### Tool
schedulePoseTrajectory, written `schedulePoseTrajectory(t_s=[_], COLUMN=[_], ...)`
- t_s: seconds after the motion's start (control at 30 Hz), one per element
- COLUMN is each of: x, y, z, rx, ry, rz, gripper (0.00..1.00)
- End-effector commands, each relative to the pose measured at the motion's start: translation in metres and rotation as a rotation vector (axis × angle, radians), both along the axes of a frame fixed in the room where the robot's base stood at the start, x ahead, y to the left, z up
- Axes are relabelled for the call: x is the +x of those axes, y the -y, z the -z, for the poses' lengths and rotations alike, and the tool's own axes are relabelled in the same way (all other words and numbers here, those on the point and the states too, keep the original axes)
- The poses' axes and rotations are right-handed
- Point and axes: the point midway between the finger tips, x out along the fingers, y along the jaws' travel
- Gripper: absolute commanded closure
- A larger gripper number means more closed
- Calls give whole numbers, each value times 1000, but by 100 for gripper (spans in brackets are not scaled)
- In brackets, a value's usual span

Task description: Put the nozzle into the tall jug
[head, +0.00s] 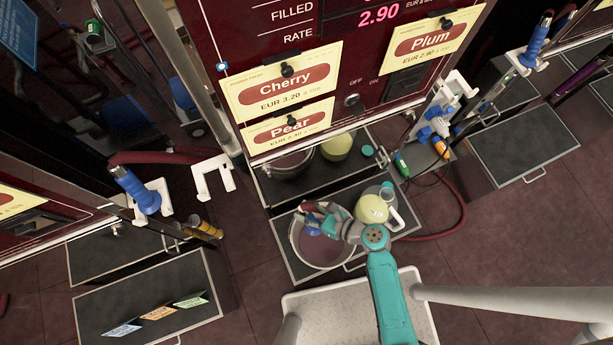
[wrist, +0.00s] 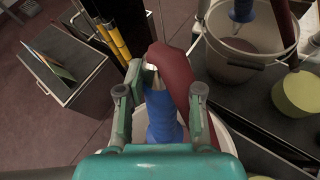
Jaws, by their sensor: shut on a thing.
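My gripper (head: 318,217) is shut on the blue grip of a nozzle (wrist: 160,118). A dark red hose (wrist: 176,75) curves over the nozzle. In the head view the gripper is above a pale bucket (head: 322,262) with dull reddish contents, on the pulled-out shelf. A grey jug with a handle (head: 396,216) stands to the right of the gripper, beside a yellow-green round container (head: 371,209) that hides part of it. The nozzle's tip is hidden from me, and I cannot tell whether it is inside the bucket. The nozzle is apart from the jug.
The pump panel with Cherry (head: 284,84), Pear (head: 290,127) and Plum (head: 424,41) signs rises behind the shelf. An empty white holder (head: 213,177) sticks out at left. Another blue nozzle (head: 137,190) hangs further left. A hose (head: 455,215) loops at right.

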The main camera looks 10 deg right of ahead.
Motion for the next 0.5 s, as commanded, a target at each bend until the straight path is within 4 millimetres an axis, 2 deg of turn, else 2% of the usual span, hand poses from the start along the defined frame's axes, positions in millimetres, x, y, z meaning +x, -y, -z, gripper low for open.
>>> schedulePoseTrajectory(t_s=[0.5], x=[0], y=[0], z=[-32], rx=[1], ry=[1], rz=[0], gripper=[100])
